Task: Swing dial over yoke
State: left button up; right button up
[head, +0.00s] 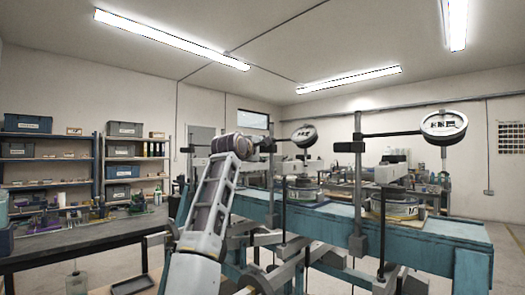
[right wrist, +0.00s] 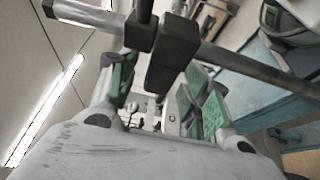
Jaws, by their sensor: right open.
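A round white-faced dial (head: 443,127) sits at the right end of a horizontal rod on the near post (head: 357,190). A second, smaller dial (head: 304,136) is on a rod farther back. Below each dial a round banded part stands on the blue bench, the near one (head: 400,208) and the far one (head: 302,190); I cannot tell which part is the yoke. My right gripper (head: 266,147) is by the far post. In the right wrist view its green-padded fingers (right wrist: 160,90) are apart, with a dark clamp block (right wrist: 172,52) and rod beyond them; contact is unclear. My left gripper is not in view.
The blue bench (head: 440,228) runs across the right, with metal bars below. A grey worktable (head: 85,232) with small items and shelves (head: 137,165) with bins stand at the left.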

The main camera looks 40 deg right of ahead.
jog(key=shift+x, duration=0.8)
grip_shut()
